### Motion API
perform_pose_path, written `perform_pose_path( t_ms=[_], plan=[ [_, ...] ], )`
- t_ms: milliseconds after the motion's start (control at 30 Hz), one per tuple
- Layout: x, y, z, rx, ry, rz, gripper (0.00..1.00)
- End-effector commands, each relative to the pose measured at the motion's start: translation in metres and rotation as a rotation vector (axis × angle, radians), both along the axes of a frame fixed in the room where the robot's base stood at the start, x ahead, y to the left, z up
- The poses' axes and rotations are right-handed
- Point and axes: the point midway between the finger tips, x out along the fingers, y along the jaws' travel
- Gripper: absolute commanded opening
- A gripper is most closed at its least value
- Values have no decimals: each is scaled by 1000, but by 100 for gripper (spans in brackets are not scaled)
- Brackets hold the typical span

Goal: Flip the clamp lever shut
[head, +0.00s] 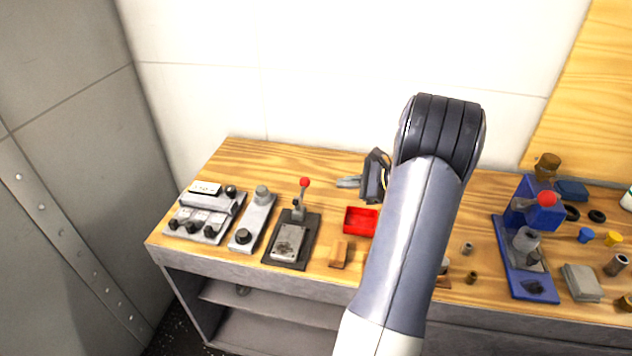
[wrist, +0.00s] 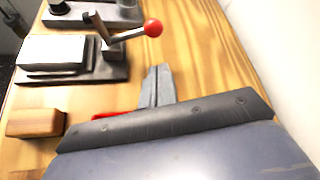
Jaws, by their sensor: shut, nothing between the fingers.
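The clamp (head: 291,240) is a dark base plate with a grey block on it, standing on the left half of the bench. Its lever, tipped with a red ball (head: 304,182), stands up and tilts slightly right in the head view. In the wrist view the lever's red ball (wrist: 153,28) sticks out to the right from the clamp base (wrist: 75,66). My gripper (head: 346,182) is shut and empty, to the right of the red ball and apart from it. Its closed fingers (wrist: 157,82) point toward the lever in the wrist view.
A red tray (head: 360,220) and a wooden block (head: 339,253) are right of the clamp. A grey fixture with knobs (head: 254,222) and a control box (head: 205,215) stand left. A blue press (head: 524,245) and small parts are further right. A wall bounds the back.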

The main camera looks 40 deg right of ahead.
Motion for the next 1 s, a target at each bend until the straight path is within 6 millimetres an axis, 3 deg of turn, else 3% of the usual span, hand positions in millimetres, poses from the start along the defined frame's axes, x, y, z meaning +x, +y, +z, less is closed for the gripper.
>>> perform_pose_path(
  t_ms=[367,800,1000],
  plan=[
    [4,2,-2,1,0,1,0],
    [61,33,-34,2,2,4,0],
    [77,40,-43,1,1,2,0]
  ],
)
